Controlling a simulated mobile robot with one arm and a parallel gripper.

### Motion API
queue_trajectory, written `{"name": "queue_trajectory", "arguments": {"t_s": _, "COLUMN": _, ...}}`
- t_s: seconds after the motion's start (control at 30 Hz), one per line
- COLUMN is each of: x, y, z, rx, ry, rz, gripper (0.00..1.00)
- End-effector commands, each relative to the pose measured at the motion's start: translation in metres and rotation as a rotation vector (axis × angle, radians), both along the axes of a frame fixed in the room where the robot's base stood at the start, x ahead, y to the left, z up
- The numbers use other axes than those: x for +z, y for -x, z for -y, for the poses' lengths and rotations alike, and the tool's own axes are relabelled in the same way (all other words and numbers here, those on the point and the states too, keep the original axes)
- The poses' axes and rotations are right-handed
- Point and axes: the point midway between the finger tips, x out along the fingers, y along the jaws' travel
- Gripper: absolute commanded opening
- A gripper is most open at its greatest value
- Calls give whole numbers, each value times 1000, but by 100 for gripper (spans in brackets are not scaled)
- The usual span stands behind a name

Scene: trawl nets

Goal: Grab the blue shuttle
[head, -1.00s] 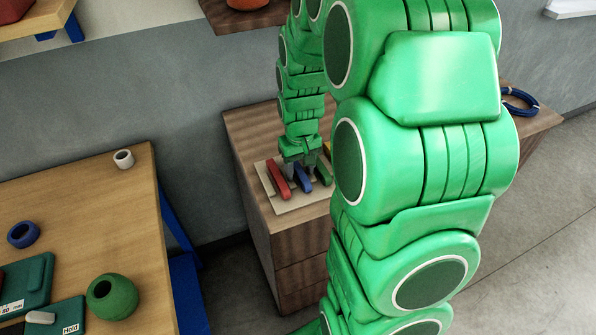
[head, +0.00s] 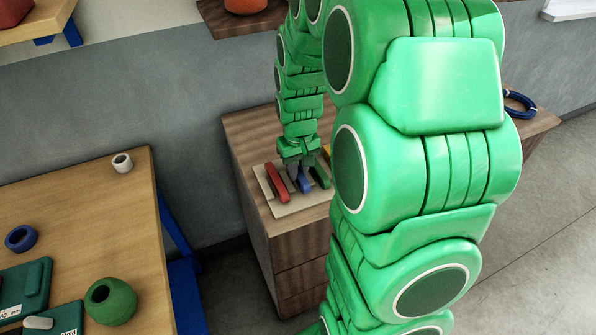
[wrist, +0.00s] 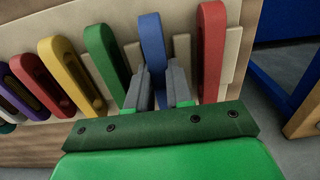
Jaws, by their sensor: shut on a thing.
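The blue shuttle (head: 304,183) lies on a pale board on the wooden cabinet, between a red shuttle (head: 277,183) and a green shuttle (head: 321,176). In the wrist view the blue shuttle (wrist: 152,42) rises between the two grey fingers, with the red shuttle (wrist: 211,50) to its right and the green one (wrist: 104,60) to its left. My gripper (head: 299,172) is shut on the blue shuttle; it also shows in the wrist view (wrist: 158,80).
Yellow (wrist: 70,76), dark red (wrist: 40,84) and other shuttles stand in the row further left in the wrist view. A wooden table (head: 90,210) with a green round pot (head: 111,301) is at left. A blue ring (head: 519,104) lies on the cabinet's right end.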

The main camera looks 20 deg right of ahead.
Motion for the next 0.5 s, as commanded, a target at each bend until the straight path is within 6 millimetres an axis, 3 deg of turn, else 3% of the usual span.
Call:
{"name": "queue_trajectory", "arguments": {"t_s": 0.17, "x": 25, "y": 2, "z": 0, "rx": 0, "ry": 0, "rz": 2, "gripper": 0}}
{"name": "queue_trajectory", "arguments": {"t_s": 0.5, "x": 62, "y": 33, "z": -6, "rx": 0, "ry": 1, "rz": 2, "gripper": 0}}
